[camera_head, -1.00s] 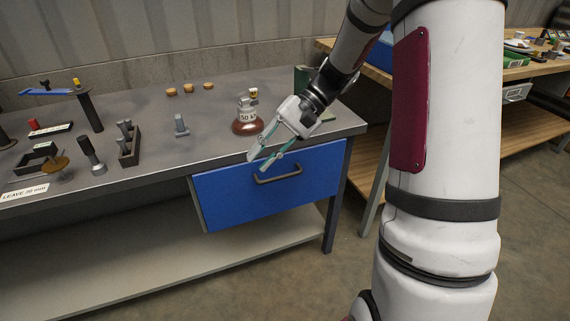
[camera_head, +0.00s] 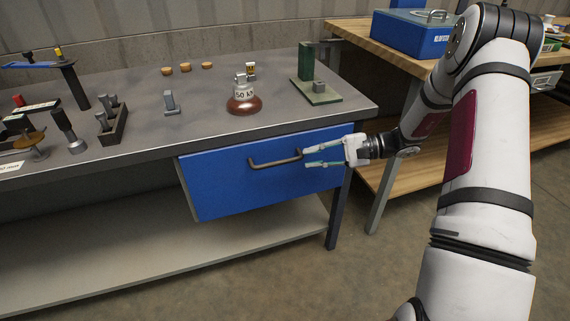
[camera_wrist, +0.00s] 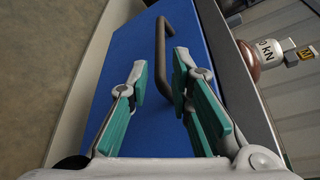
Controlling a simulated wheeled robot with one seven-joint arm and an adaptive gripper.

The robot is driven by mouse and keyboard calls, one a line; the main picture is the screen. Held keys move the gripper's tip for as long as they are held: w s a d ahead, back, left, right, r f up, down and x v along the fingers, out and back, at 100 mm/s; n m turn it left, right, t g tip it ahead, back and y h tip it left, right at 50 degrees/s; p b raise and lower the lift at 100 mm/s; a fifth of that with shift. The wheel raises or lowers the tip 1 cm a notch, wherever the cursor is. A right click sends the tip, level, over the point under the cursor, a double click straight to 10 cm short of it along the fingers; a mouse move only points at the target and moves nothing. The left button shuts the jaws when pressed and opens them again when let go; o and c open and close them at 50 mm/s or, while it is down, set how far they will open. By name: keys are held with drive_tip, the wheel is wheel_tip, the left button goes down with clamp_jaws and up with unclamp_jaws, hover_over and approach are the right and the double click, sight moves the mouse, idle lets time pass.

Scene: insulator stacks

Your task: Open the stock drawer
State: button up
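The stock drawer is a blue drawer front (camera_head: 225,185) under the right end of the grey workbench, with a dark bar handle (camera_head: 274,163) across its upper part. It looks closed or nearly so. My gripper (camera_head: 305,157) is in front of the drawer, just right of the handle, with its fingers pointing left towards it. In the wrist view the blue front (camera_wrist: 140,60) fills the middle, and the handle (camera_wrist: 161,45) runs up between and beyond the two open teal-padded fingers (camera_wrist: 158,80). The fingers are apart; whether either touches the handle I cannot tell.
The grey bench top (camera_head: 200,115) carries a brown-based 50 kN insulator (camera_head: 243,98), a green stand (camera_head: 308,75), and several small metal parts. A wooden table (camera_head: 350,35) with a blue box (camera_head: 408,35) stands to the right. Below the drawer is a pale shelf (camera_head: 250,240).

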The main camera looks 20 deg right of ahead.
sight(289, 161)
drive_tip(key=b+x, duration=0.1)
drive_tip(key=x, duration=0.7)
drive_tip(key=shift+w+a+f, duration=0.1)
drive_tip(key=shift+a, duration=0.2)
clamp_jaws()
